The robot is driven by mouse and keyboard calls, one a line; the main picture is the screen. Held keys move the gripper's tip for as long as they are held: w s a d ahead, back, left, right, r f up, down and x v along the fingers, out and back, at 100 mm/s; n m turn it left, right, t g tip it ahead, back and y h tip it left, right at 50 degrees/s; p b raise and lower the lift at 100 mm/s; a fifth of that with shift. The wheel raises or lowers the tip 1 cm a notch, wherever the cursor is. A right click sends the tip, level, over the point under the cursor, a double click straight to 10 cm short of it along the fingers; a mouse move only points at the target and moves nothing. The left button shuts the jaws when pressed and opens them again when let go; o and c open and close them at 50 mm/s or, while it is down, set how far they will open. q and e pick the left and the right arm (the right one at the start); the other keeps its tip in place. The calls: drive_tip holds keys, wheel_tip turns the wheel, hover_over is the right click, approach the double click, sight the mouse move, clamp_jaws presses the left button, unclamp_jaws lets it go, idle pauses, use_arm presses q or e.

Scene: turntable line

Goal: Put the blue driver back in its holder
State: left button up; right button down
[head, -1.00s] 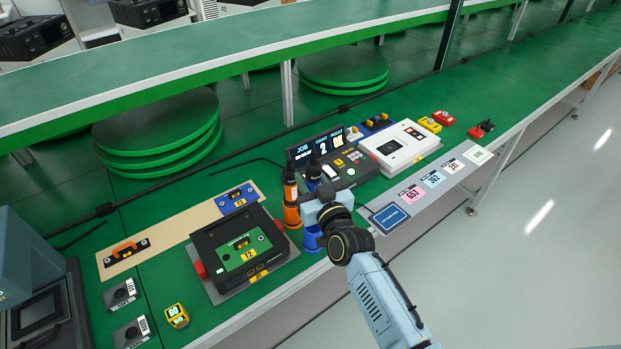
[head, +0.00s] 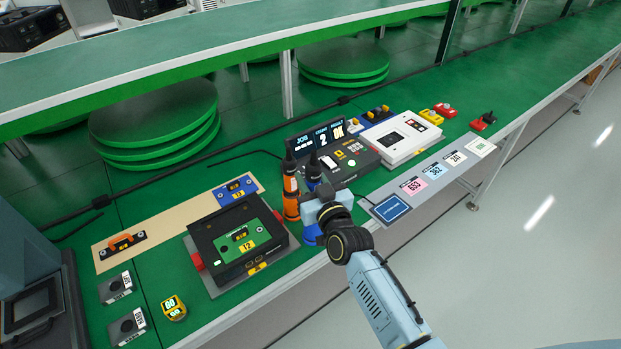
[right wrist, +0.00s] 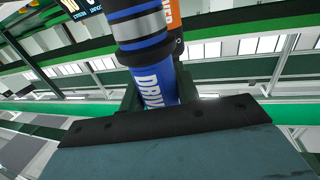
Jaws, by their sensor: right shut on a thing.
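The blue driver (head: 313,171) stands upright, its dark top showing above my right gripper (head: 318,205). My right gripper is shut on its blue body. In the right wrist view the driver (right wrist: 145,50) shows blue with a grey band and white lettering between the fingers. The blue holder (head: 312,236) shows just below the gripper, near the bench's front edge. The gripper hides the driver's lower end, so I cannot tell whether it sits in the holder. My left gripper is not in view.
An orange driver (head: 290,187) stands upright close on the left. A black fixture with a green board (head: 240,246) lies further left. A job display (head: 322,137), a white box (head: 400,143) and a blue-screened pad (head: 391,208) are behind and to the right.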

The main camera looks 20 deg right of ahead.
drive_tip(key=shift+f+b, duration=0.5)
drive_tip(key=shift+f, duration=0.35)
idle(0.3)
drive_tip(key=shift+f+b, duration=1.6)
drive_tip(key=shift+f, duration=0.35)
drive_tip(key=c, duration=1)
unclamp_jaws()
drive_tip(key=shift+o, duration=0.3)
drive_tip(key=shift+f, duration=0.2)
drive_tip(key=shift+s, duration=0.1)
